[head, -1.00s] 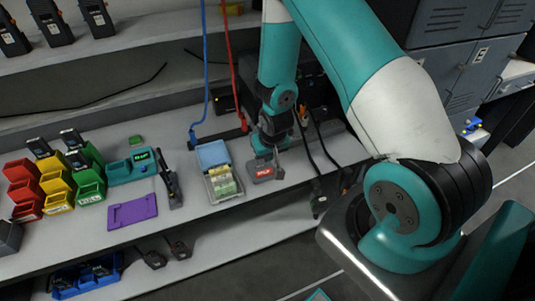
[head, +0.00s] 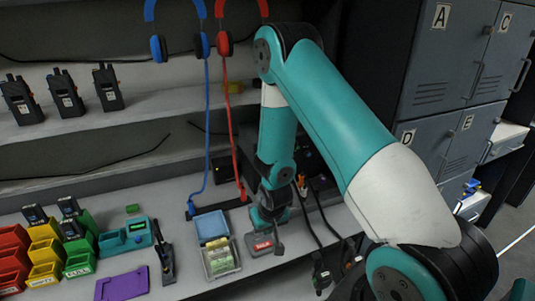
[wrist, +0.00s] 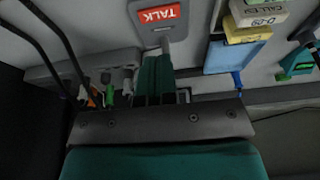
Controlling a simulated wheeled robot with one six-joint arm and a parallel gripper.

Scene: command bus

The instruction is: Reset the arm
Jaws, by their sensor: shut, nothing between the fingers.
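My arm reaches over the shelf counter from the right and bends down at the elbow. My gripper (head: 268,220) points down close behind a grey device with a red label (head: 262,244). In the wrist view the gripper's green fingers (wrist: 155,78) are together with nothing between them. The label there reads TALK (wrist: 157,13), on the grey device just beyond the fingertips. I cannot tell whether the fingertips touch it.
An open blue-lidded box (head: 220,262) of labelled blocks stands left of the gripper. Red (head: 228,130) and blue (head: 206,130) headset cords hang nearby. Black cables (head: 318,222) lie to its right. Coloured bins, a teal device (head: 125,236) and a purple plate (head: 121,285) are further left. Lockers (head: 430,90) stand right.

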